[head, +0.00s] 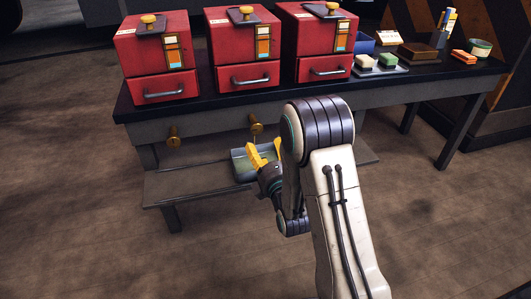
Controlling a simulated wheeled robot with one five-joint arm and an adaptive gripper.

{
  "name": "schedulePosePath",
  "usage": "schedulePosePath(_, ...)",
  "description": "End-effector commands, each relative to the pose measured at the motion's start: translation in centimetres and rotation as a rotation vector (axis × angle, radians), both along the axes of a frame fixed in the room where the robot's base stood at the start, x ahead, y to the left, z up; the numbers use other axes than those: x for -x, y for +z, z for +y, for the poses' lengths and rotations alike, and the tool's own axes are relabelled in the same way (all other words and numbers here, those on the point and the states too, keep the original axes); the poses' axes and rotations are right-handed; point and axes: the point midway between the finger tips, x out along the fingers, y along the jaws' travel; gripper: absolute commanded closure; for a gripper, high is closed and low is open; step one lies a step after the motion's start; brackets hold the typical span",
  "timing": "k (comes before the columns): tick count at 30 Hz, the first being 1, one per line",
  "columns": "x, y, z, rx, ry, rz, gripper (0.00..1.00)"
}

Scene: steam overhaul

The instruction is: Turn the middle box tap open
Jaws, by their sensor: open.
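Three red boxes stand in a row on the dark bench; the middle box (240,47) has a yellow knob on top and a drawer with a grey handle. Below it, on the bench front, is a brass tap (255,124), small and partly hidden by my gripper. Another brass tap (173,137) sits under the left box (152,56). Under the right box (316,42), my arm covers the bench front, so no tap shows there. My gripper (265,148), with yellow fingers, is open and empty just below the middle tap. I cannot tell whether they touch.
A grey-green container (242,166) stands on the low shelf (195,186) behind my gripper. On the bench's right are green and white blocks (376,61), a blue tray (363,42), a brown box (417,51) and a tin (480,48). The floor in front is clear.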

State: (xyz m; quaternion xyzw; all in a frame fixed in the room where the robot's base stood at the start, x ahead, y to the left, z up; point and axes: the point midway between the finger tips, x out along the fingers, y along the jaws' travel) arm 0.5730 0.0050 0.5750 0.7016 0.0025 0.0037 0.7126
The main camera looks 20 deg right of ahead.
Motion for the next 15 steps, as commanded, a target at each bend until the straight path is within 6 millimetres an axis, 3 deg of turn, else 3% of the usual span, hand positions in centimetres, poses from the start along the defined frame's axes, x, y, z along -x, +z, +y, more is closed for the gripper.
schedulePosePath(15, 0.93, 0.07, 0.01, 0.000, 0.000, -0.001, 0.35)
